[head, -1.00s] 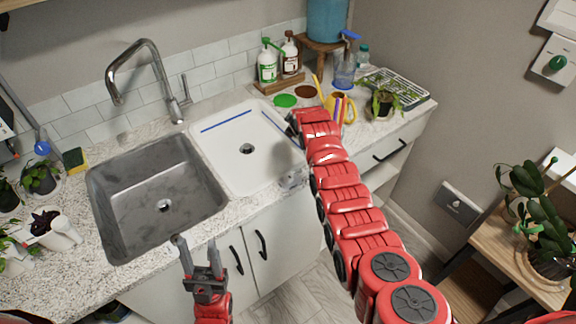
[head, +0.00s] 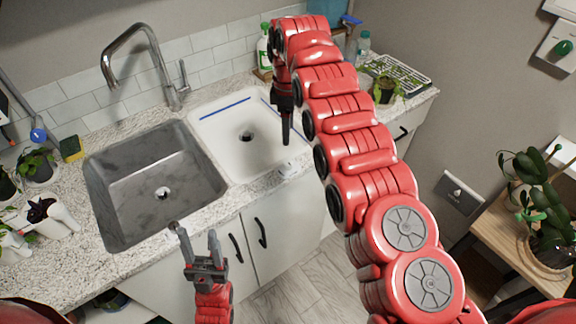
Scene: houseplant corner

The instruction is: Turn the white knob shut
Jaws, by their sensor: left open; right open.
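A grey sink (head: 110,190) lies left of the white basin, with a tall faucet (head: 145,55) behind. Potted plants (head: 38,162) line the left counter. A green knob (head: 564,48) is on the right wall. My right arm hides much of the back right counter.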

